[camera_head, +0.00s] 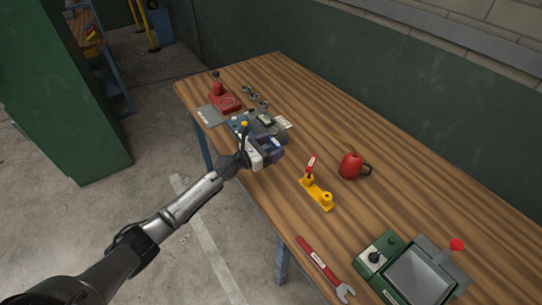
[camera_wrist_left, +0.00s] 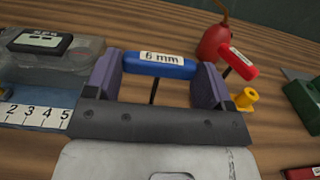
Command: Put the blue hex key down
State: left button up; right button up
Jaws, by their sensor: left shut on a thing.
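The blue hex key (camera_wrist_left: 158,66), with a "6 mm" label on its handle, is held across the two purple fingers of my left gripper (camera_wrist_left: 160,85) in the left wrist view. Its dark shaft points down below the handle. In the head view my left gripper (camera_head: 267,153) is over the near edge of the wooden table, and the key is mostly hidden there. A yellow holder (camera_head: 318,195) stands to the right of the gripper, with a red-handled key (camera_head: 311,163) upright at its far end. My right gripper is not in view.
A blue-grey measuring device (camera_head: 250,124) lies just behind the gripper; its ruler (camera_wrist_left: 35,115) shows in the wrist view. A red oil can (camera_head: 351,165), a red wrench (camera_head: 320,264) and a green machine with a grey tray (camera_head: 418,278) are on the table (camera_head: 400,175). The table's middle is mostly free.

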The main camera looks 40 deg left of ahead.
pick_arm(q)
notch_tip(320, 180, down, 3)
jog(key=shift+r+b, duration=0.15)
jog(key=shift+b, duration=0.3)
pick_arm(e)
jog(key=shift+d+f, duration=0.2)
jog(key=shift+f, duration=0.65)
pick_arm(q)
jog(key=shift+f, duration=0.2)
jog(key=o, duration=0.9)
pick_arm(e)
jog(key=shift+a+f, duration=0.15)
